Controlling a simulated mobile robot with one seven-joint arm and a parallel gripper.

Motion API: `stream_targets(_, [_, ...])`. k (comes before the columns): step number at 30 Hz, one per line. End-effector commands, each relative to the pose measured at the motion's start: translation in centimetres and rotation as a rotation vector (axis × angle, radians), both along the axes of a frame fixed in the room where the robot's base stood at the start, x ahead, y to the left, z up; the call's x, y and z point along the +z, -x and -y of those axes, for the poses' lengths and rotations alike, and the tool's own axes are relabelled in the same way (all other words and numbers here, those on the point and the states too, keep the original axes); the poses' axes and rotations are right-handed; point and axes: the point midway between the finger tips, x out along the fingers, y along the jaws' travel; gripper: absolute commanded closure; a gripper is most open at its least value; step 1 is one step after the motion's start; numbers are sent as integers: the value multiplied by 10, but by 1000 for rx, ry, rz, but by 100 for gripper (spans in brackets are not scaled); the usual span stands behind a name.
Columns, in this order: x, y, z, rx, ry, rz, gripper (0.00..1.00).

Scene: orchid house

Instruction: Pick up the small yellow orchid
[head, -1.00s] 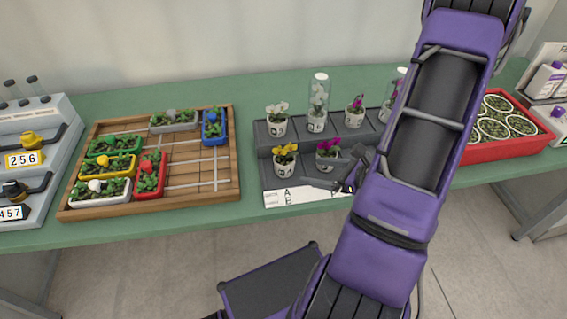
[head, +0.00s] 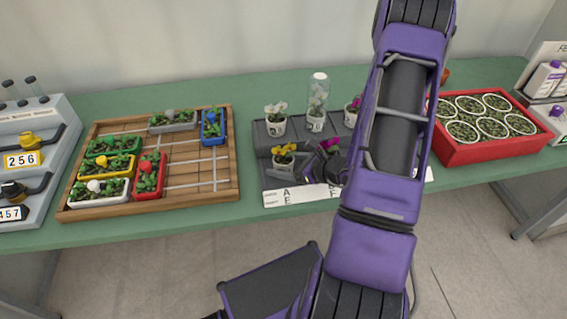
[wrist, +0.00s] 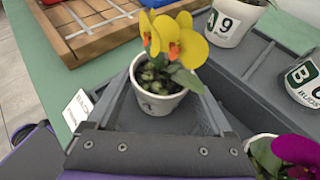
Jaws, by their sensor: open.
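The small yellow orchid (head: 284,152) stands upright in a white pot at the front left of the dark grey stepped stand (head: 263,170). In the wrist view the yellow orchid (wrist: 172,42) is close, with two yellow blooms, orange-red centres and green leaves. My gripper (head: 304,163) is low, just right of the pot in the head view. In the wrist view my gripper (wrist: 164,92) is open, with one finger on each side of the white pot (wrist: 156,104). I cannot tell whether either finger touches the pot.
A magenta orchid (wrist: 290,155) is close at the right of the gripper. White-flowered pots (head: 276,120) and a glass-covered one (head: 317,105) stand on the back step. A wooden tray (head: 190,190) lies left; a red crate (head: 485,152) stands right.

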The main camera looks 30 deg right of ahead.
Motion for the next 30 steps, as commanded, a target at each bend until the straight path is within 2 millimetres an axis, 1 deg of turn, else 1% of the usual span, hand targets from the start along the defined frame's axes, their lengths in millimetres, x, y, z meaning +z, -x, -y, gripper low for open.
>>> stream_targets(3, [0,0,0,0,0,0,15])
stream_targets(4, [0,0,0,0,0,0,18])
stream_targets(8, [0,0,0,0,0,0,42])
stream_targets(9, [0,0,0,0,0,0,49])
stream_targets(11, [0,0,0,0,0,0,60])
stream_targets(12, [0,0,0,0,0,1,67])
stream_targets(14, [0,0,0,0,0,1,78])
stream_targets(15, [0,0,0,0,0,1,85])
stream_targets(17, [0,0,0,0,0,1,94])
stream_targets(25, [2,0,0,0,0,2,94])
stream_targets(30, [14,0,1,1,1,3,94])
